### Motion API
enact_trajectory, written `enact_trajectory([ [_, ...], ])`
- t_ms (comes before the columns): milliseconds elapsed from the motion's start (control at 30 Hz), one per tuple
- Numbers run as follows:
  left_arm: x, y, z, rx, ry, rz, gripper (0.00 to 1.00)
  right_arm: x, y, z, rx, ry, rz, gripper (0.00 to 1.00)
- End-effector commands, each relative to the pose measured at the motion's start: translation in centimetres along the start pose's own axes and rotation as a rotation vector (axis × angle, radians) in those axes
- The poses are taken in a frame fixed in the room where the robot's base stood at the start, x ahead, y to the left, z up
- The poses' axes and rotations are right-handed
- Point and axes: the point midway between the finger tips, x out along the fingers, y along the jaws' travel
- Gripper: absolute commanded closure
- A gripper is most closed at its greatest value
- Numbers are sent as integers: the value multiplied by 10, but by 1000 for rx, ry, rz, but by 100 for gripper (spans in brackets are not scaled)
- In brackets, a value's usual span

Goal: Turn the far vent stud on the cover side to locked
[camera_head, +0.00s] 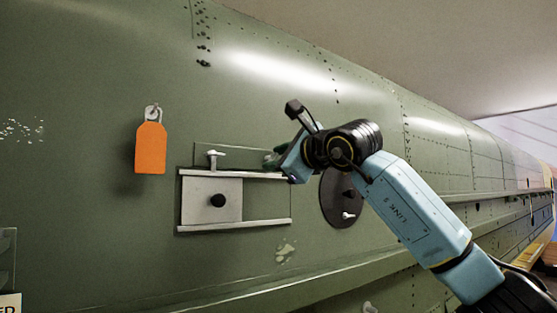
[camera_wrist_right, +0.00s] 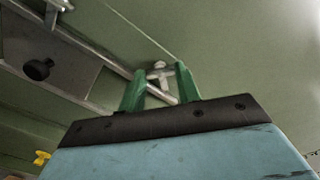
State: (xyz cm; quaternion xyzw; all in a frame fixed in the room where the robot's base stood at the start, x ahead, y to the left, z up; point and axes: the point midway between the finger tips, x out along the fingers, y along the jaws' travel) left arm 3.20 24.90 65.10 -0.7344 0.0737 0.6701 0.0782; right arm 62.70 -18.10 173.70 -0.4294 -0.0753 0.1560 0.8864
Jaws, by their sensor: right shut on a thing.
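The vent (camera_head: 235,227) on the green fuselage side has two silver rails and a pale sliding cover (camera_head: 200,200) with a black knob (camera_head: 218,200), which sits at the left. One silver T-shaped stud (camera_head: 214,158) stands above the upper rail at the left. My right gripper (camera_head: 272,158) is at the right end of the upper rail and hides the far stud in the head view. In the right wrist view its green fingers (camera_wrist_right: 160,82) are shut on the far vent stud (camera_wrist_right: 158,68), whose cross-shaped silver head shows between the tips. My left gripper is out of view.
An orange tag (camera_head: 150,148) hangs from a silver fitting at the left. A dark round plate (camera_head: 338,212) with a silver stud lies right of the vent, partly behind my right arm. A long ledge (camera_head: 300,283) runs below the vent.

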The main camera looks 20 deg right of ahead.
Motion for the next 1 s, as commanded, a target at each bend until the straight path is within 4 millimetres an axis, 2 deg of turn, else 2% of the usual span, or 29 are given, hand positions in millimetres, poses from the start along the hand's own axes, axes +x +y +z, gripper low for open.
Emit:
enact_trajectory([
  [267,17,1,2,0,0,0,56,0,2,-1,180,-2,0,90],
  [600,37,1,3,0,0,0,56,0,1,-1,497,-1,0,90],
  [1000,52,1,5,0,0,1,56,0,0,0,795,-2,0,90],
])
